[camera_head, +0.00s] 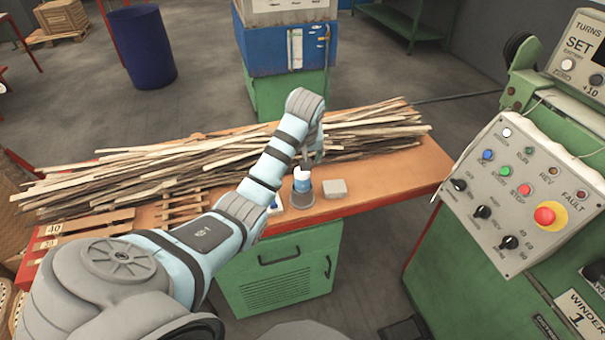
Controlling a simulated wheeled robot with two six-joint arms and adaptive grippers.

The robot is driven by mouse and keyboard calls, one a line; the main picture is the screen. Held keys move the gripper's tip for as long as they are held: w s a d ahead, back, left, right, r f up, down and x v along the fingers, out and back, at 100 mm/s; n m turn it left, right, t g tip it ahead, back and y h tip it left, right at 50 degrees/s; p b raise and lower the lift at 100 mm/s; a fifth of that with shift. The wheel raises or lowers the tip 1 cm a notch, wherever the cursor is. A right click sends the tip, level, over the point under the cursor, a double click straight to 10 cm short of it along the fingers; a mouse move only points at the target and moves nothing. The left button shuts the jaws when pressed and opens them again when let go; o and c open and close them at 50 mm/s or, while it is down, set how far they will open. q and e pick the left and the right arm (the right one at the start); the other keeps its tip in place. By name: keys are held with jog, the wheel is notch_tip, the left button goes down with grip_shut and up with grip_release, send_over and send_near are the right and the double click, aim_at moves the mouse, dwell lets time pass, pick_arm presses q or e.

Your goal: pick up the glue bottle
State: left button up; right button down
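A small white-and-blue container (302,181), which looks like the glue bottle, stands upright at a round grey dish (303,200) on the orange-brown bench top. My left arm reaches across the bench from the left. My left gripper (312,157) is just above and behind the container, pointing down. Its fingers are small and partly hidden, so I cannot tell whether they are open or touch the container. Another small white-and-blue item (274,204) shows partly behind my forearm. My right gripper is out of view.
A long pile of wooden strips (370,135) covers the back of the bench (400,175). Bare bench lies to the right. A green machine with a control panel (525,190) stands at the right.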

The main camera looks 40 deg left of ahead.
pick_arm(q)
jog(key=b+x, duration=0.1)
jog(key=x, duration=0.3)
jog(key=b+x, duration=0.1)
jog(key=x, duration=0.4)
jog(key=b+x, duration=0.2)
jog(key=x, duration=0.3)
jog(key=shift+w+d, duration=0.2)
jog(key=shift+w, duration=0.1)
jog(key=shift+r, duration=0.15)
jog(key=c, duration=1.4)
jog(key=shift+o, duration=0.2)
jog(key=shift+a+r, duration=0.1)
jog(key=shift+r, duration=0.4)
notch_tip(320, 180, up, 19)
jog(key=p, duration=0.3)
notch_tip(320, 180, up, 8)
jog(key=p, duration=0.9)
send_over(302, 173)
jog(key=w+a, duration=0.2)
jog(key=shift+s+d+f, duration=0.1)
jog(key=shift+d+f, duration=0.15)
